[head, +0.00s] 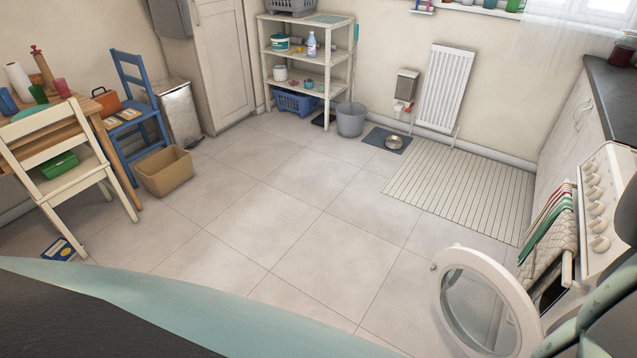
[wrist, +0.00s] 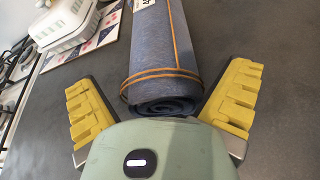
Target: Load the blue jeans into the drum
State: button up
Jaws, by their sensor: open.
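The blue jeans (wrist: 165,50) are rolled up with orange stitching lines and a white tag in the wrist view. They lie on a dark grey worktop. My gripper (wrist: 163,80) is open, with a yellow-padded finger on each side of the near end of the roll. A gap shows between each finger and the jeans. In the head view the round washer door (head: 487,303) stands open at the lower right. The drum is not in view. The jeans are not in the head view.
In the head view a cooker (head: 607,200) with hanging towels stands beside the open door. A slatted mat (head: 460,185) and clear tiled floor (head: 260,220) lie beyond.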

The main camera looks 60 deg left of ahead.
jog(key=b+v, duration=0.1)
jog(key=v, duration=1.1)
jog(key=shift+a+b, duration=0.1)
jog(key=shift+b, duration=0.25)
